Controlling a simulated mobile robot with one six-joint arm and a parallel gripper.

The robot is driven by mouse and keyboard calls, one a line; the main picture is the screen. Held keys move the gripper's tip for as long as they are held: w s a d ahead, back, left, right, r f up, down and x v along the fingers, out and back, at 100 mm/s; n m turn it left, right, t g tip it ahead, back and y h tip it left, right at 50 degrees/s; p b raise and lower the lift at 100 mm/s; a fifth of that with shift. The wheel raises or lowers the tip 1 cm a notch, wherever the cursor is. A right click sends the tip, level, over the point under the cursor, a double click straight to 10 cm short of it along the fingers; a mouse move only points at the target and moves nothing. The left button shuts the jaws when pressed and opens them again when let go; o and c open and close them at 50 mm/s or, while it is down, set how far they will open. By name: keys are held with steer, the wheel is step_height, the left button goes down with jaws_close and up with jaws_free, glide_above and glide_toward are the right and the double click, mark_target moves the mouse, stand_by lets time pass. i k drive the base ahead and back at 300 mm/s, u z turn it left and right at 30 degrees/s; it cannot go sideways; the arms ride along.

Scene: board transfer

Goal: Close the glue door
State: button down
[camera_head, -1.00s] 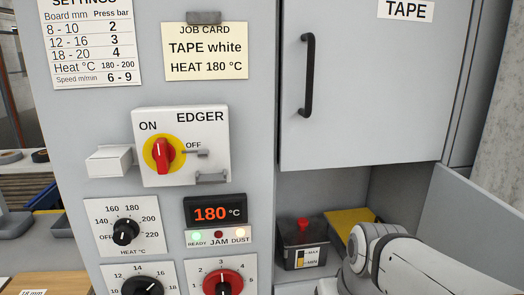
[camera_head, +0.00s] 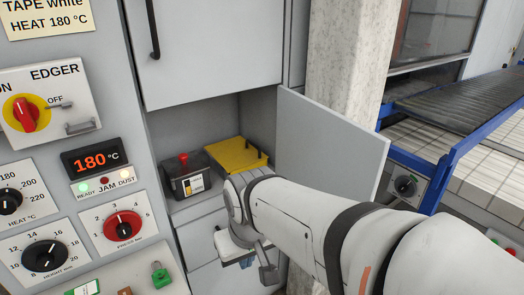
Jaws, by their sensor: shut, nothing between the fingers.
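The grey glue door (camera_head: 332,148) stands open, swung out to the right of the compartment (camera_head: 172,134) below the tape door. Inside the compartment are a dark glue pot (camera_head: 187,178) with a red knob and a yellow tray or lid (camera_head: 236,154). My gripper (camera_head: 258,275) is shut and empty, low in front of the grey fronts below the compartment. My white arm crosses in front of the door's lower part and hides its lower edge. I cannot tell whether the arm touches the door.
The tape door (camera_head: 205,50) above is closed, with a black handle (camera_head: 152,30). The control panel with a switch (camera_head: 27,113), dials and a 180 °C display (camera_head: 92,160) is at left. A concrete pillar (camera_head: 345,60) and a blue-framed conveyor (camera_head: 440,150) stand at right.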

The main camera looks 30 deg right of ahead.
mark_target(319, 147)
steer(key=u, duration=0.35)
steer(key=k, duration=0.15)
steer(key=u, duration=2.55)
steer(key=k, duration=1.9)
steer(key=z, duration=2.35)
